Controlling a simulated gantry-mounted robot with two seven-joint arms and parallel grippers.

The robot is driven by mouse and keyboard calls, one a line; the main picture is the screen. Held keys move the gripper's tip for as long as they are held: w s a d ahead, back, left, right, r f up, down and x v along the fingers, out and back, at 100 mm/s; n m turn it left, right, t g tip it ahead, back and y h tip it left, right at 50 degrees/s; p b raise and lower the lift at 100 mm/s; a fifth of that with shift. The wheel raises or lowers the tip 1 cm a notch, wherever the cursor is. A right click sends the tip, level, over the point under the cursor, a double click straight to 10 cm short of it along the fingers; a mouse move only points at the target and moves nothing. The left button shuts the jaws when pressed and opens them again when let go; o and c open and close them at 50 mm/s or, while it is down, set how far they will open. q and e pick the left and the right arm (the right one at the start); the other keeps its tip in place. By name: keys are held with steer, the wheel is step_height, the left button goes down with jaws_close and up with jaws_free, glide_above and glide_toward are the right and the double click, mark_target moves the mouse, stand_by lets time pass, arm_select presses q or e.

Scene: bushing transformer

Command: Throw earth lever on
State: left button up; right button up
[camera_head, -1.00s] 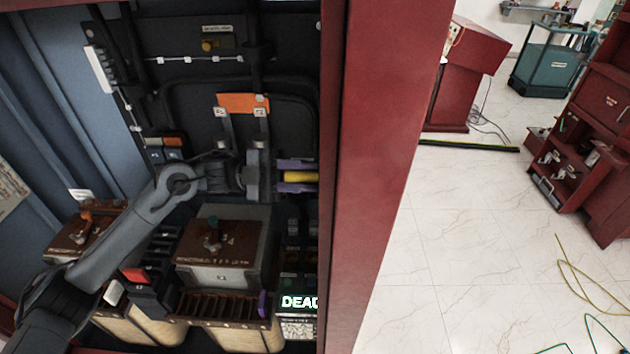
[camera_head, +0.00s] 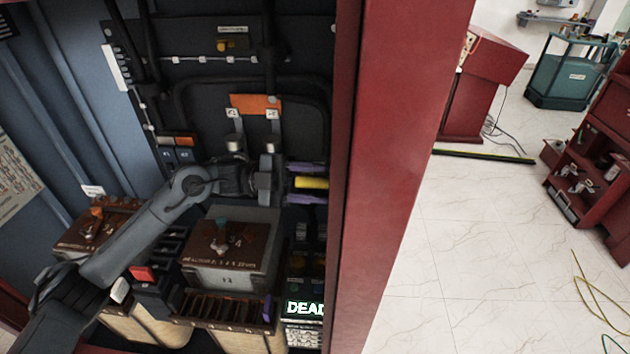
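My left arm reaches in from the left across the open cabinet. My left gripper (camera_head: 307,183) has two purple fingers pointing right, one above the other and spread apart. A yellow bar (camera_head: 312,183) lies between them, with thin dark gaps seeming to show above and below it. I cannot tell whether this bar is the earth lever or how far it reaches behind the red post. A brown-topped box (camera_head: 230,250) below the gripper carries a small lever (camera_head: 221,240). Another brown-topped box (camera_head: 85,232) at left carries an orange-tipped lever (camera_head: 96,212). My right gripper is not seen.
The red cabinet post (camera_head: 400,150) stands close to the right of the gripper. An orange plate (camera_head: 255,104) is above it on the dark back panel. A lit "DEAD" sign (camera_head: 305,308) is below. Open tiled floor (camera_head: 450,240) lies outside the cabinet.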

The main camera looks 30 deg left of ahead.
arm_select(q)
steer(key=shift+a+r, duration=0.1)
steer(key=shift+a, duration=0.2)
steer(key=v, duration=1)
steer(key=shift+s+a, duration=0.1)
steer(key=shift+a, duration=0.05)
